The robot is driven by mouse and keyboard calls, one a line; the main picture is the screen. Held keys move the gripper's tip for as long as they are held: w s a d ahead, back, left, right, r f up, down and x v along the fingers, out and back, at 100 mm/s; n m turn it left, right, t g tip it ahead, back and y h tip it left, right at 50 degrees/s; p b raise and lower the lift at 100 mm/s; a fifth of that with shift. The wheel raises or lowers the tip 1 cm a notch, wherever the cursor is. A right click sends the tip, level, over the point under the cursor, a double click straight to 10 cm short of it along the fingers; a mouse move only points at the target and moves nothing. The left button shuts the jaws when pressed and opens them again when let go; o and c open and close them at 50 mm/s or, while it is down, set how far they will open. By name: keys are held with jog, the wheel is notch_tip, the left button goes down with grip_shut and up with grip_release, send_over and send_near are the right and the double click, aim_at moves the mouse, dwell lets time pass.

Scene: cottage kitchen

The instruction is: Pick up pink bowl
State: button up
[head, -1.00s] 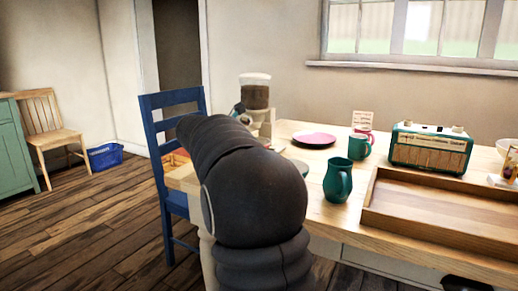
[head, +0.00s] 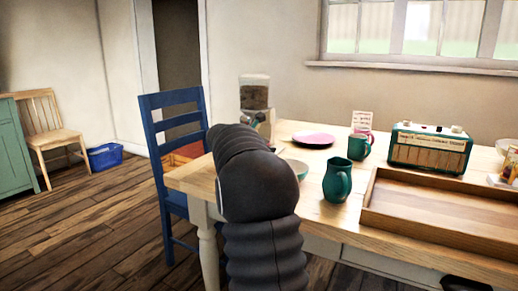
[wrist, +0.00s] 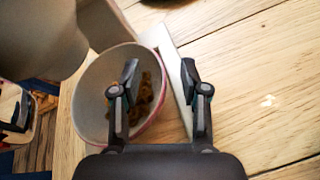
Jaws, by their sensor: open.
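The pink bowl (wrist: 85,90) is in the wrist view, left of centre. It has a pinkish rim, a pale inside and small brown pieces in it. My gripper (wrist: 160,72) is open and empty. Its left finger shows over the bowl's inside, and its right finger shows outside the right rim. I cannot tell how high the fingers are above the rim. In the head view, my arm hides the bowl and the fingers.
A dispenser (head: 255,93) stands at the table's far left end. A pale green bowl (head: 298,166), a pink plate (head: 314,138), a teal jug (head: 338,181), a mug (head: 360,147), a radio (head: 430,148) and a wooden tray (head: 440,209) are to the right. A blue chair (head: 172,99) stands left.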

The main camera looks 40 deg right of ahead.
grip_shut()
jog(key=shift+r, duration=0.1)
